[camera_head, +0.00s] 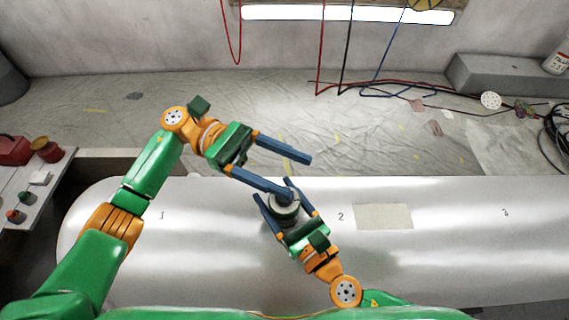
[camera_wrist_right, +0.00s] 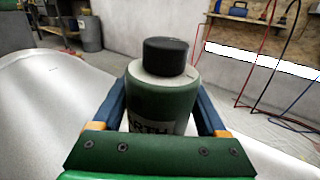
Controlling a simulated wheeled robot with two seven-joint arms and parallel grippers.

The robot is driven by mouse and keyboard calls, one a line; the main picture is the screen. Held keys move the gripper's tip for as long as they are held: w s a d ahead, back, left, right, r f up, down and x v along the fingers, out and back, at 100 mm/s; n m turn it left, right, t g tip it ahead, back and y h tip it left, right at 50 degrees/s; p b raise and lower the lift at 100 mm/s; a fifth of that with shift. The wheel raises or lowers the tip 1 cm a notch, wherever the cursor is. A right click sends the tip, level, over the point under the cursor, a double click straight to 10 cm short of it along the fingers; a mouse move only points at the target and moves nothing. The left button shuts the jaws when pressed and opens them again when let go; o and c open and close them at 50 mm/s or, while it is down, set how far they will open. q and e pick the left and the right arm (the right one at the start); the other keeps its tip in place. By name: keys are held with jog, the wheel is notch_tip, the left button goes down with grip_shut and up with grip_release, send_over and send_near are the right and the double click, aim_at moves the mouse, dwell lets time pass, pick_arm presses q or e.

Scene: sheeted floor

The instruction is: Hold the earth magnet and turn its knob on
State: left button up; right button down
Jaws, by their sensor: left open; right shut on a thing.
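The earth magnet (camera_wrist_right: 158,100) is a green cylinder with a pale top and a label partly reading "RTH". A black knob (camera_wrist_right: 166,56) sits on its top. My right gripper (camera_head: 283,203) is shut on the magnet, its blue fingers on either side of the body; it also fills the lower part of the right wrist view. In the head view the magnet (camera_head: 284,212) is partly hidden by the fingers. My left gripper (camera_head: 298,178) is open, its two blue fingers wide apart. Its lower finger reaches close to the knob; I cannot tell whether they touch.
A silver curved surface (camera_head: 450,240) marked 1, 2 and 3 lies below both grippers, with a beige patch (camera_head: 384,217) near 2. A side table (camera_head: 30,195) with small items stands at the left. Red, black and blue cables (camera_head: 375,88) hang at the back.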

pick_arm(q)
jog(key=shift+r, duration=0.8)
jog(key=a+f+n+t, duration=0.1)
jog(key=a+f+t, duration=0.1)
jog(key=a+f, duration=0.1)
jog(key=a+f+n+t+h, duration=0.1)
jog(key=a+f+n+t, duration=0.1)
jog(key=a+f, duration=0.1)
jog(key=a+f+n+t+h, duration=0.1)
jog(key=a+f+t, duration=0.1)
jog(key=a, duration=0.3)
jog(key=shift+w+a+f+t, duration=0.15)
jog(key=shift+w+f, duration=0.05)
jog(key=shift+f, duration=0.25)
jog(key=shift+w+a+f+t, duration=0.1)
jog(key=shift+w+f+t, duration=0.1)
jog(key=shift+f, duration=0.25)
jog(key=d, duration=1)
jog(key=shift+s+d, duration=0.4)
jog(key=shift+d, duration=0.4)
